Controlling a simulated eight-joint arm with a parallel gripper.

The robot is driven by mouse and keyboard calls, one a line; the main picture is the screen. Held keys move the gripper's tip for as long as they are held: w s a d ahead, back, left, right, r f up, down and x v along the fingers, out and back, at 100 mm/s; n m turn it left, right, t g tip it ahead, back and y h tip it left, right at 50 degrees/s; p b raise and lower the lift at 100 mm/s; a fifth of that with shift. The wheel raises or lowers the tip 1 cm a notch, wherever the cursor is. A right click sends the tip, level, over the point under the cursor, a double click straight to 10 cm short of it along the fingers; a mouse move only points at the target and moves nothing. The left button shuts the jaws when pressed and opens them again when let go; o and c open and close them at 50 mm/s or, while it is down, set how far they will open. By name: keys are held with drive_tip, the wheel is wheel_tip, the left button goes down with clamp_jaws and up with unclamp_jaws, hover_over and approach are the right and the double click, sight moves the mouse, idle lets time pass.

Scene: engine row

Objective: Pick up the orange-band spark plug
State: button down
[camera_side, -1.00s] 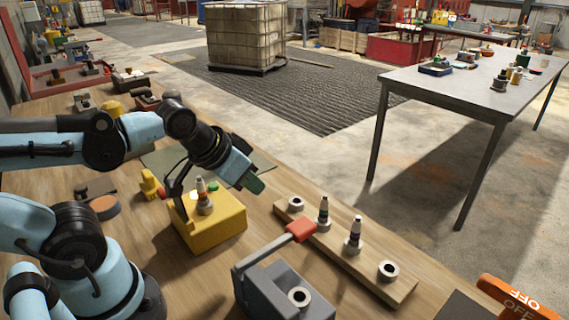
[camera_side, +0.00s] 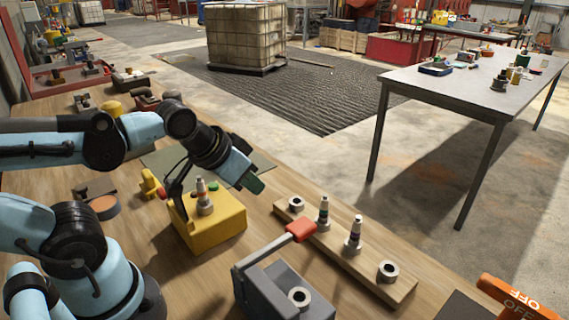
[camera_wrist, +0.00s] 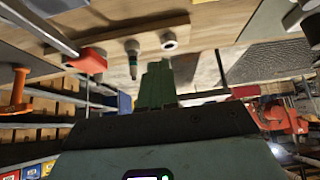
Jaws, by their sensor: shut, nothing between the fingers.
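My gripper (camera_side: 256,186) is shut and empty, its green fingers together in the air behind the yellow block (camera_side: 222,233) and left of the wooden rail. The fingers also show in the wrist view (camera_wrist: 158,82). One spark plug (camera_side: 204,200) stands upright on the yellow block. Two more, a left plug (camera_side: 323,214) and a right plug (camera_side: 354,236), stand in the wooden rail (camera_side: 372,268). The wrist view shows one plug (camera_wrist: 133,60) with a greenish band beside my fingers. The bands are too small to tell which plug is the orange-band one.
The rail has empty sockets at its left end (camera_side: 296,203) and right end (camera_side: 388,269). A grey clamp (camera_side: 283,292) with a red-tipped handle (camera_side: 301,231) stands in front of the rail. An orange OFF lever (camera_side: 518,298) is at the lower right.

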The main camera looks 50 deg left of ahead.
idle(0.4)
drive_tip(key=c, duration=1.3)
unclamp_jaws()
drive_tip(key=n+g+y, duration=0.3)
drive_tip(key=n+y, duration=0.8)
drive_tip(key=n, duration=0.3)
approach(201, 186)
drive_tip(key=a+f, duration=0.2)
drive_tip(key=shift+t, duration=0.3)
drive_tip(key=shift+w+r+x, duration=0.1)
drive_tip(key=shift+r+x, duration=0.05)
drive_tip(key=shift+x, duration=1.55)
drive_tip(key=shift+w+r+x, duration=0.1)
drive_tip(key=shift+x, duration=1.6)
